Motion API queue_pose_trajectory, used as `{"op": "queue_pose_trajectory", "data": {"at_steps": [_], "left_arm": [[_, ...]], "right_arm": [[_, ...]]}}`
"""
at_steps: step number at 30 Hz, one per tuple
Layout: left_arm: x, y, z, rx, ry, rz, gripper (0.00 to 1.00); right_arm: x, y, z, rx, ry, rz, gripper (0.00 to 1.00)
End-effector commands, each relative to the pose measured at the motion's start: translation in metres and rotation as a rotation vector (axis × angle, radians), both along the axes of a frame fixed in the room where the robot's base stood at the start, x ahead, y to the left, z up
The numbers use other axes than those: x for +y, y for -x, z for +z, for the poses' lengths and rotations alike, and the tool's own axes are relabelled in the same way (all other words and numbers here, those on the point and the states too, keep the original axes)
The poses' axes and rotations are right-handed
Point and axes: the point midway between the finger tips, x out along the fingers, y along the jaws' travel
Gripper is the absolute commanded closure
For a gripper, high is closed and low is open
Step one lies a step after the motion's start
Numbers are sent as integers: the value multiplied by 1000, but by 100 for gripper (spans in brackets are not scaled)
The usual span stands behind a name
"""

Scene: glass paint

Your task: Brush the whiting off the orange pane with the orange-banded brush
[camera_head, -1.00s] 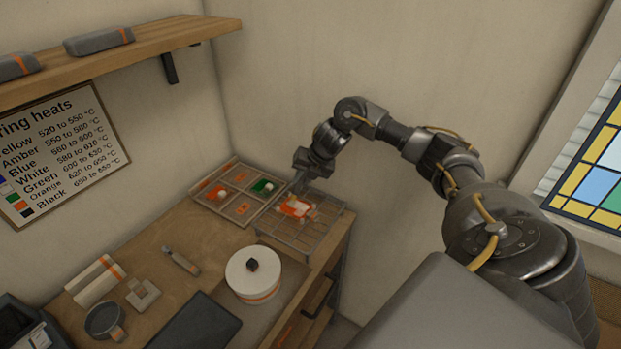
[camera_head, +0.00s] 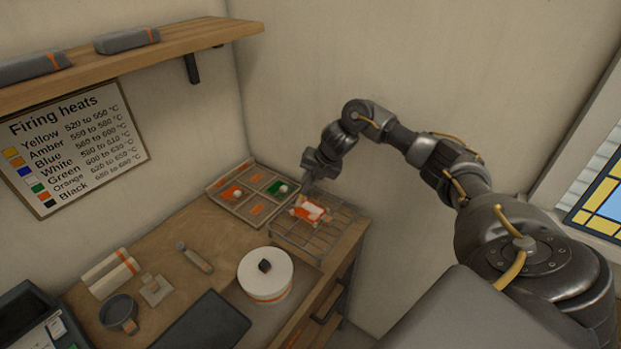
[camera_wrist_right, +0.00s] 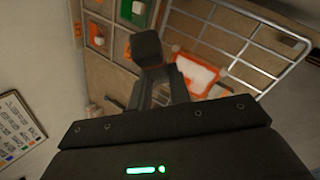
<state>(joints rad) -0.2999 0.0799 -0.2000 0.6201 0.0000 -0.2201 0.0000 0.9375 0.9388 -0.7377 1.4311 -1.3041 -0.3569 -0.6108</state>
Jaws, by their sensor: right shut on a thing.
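The orange pane (camera_head: 313,209) lies on the wire rack (camera_head: 341,228), with white whiting over much of its middle. In the right wrist view the pane (camera_wrist_right: 213,87) shows an orange border around the white, with small pale lumps at its edge. My right gripper (camera_head: 311,178) is just above the pane's back left side, pointing down. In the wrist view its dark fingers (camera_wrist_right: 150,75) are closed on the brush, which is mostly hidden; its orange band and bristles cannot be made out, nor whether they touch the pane. My left gripper is out of view.
A compartmented tray (camera_head: 232,207) with orange and green pieces adjoins the rack's left. A white lidded pot (camera_head: 265,283), a grey-handled tool (camera_head: 195,257), a grey cup (camera_head: 118,312) and a dark slab (camera_head: 205,322) stand nearer. A wall borders the rack behind.

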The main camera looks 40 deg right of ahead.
Motion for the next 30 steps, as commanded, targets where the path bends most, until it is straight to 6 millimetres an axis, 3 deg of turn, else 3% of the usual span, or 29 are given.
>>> {"op": "queue_pose_trajectory", "data": {"at_steps": [30], "left_arm": [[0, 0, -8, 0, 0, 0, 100]], "right_arm": [[0, 0, -13, 0, 0, 0, 100]]}}
